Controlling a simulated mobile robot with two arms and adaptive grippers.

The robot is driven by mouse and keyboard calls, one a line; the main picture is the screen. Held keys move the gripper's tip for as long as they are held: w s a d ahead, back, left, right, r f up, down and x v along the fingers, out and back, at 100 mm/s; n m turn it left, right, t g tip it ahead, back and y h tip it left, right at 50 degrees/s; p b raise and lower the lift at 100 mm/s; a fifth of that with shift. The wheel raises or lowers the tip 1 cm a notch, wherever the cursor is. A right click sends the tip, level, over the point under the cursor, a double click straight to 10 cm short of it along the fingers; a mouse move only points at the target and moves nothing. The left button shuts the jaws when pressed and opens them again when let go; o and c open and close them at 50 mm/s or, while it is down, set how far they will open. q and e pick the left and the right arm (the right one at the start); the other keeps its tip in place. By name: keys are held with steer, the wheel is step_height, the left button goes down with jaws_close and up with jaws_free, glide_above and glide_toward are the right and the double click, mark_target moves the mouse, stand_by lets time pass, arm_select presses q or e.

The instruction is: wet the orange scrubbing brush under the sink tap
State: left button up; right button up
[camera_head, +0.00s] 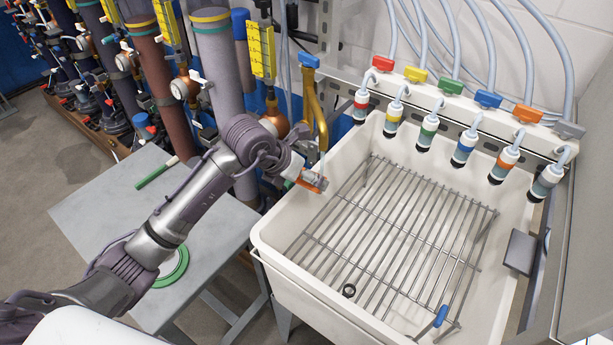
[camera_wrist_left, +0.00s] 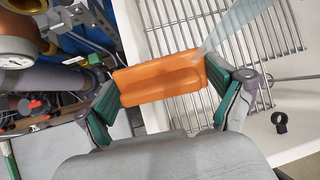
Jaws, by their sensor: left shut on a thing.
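The orange scrubbing brush (camera_head: 316,181) is held by my left gripper (camera_head: 306,174) over the left back part of the white sink (camera_head: 265,240). In the left wrist view, the brush (camera_wrist_left: 155,92) lies crosswise between the two green-padded fingers, which are shut on it. The brass sink tap (camera_head: 319,110), with a blue handle (camera_head: 309,60), stands at the sink's back left corner just above the brush. A pale translucent stream (camera_wrist_left: 235,25), which looks like water, reaches the brush's right end in the wrist view. The bristles are hidden. My right gripper is not in view.
A wire rack (camera_head: 390,240) spans the sink. Several colour-banded nozzles (camera_head: 429,130) hang along its back wall. A grey table (camera_head: 205,215) on the left bears a green tape roll (camera_head: 172,268) and a green stick (camera_head: 157,172). Pipes with valves (camera_head: 160,80) stand behind it.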

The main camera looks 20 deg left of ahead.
arm_select(q)
steer(key=shift+s+a, duration=0.8)
steer(key=shift+s, duration=0.2)
steer(key=shift+s+a, duration=0.8)
steer(key=shift+s, duration=0.25)
steer(key=shift+s+a, duration=0.8)
steer(key=shift+s, duration=0.2)
steer(key=shift+s+r, duration=0.1)
steer(key=s+a+r, duration=0.3)
steer(key=s+r, duration=0.1)
steer(key=shift+p, duration=0.45)
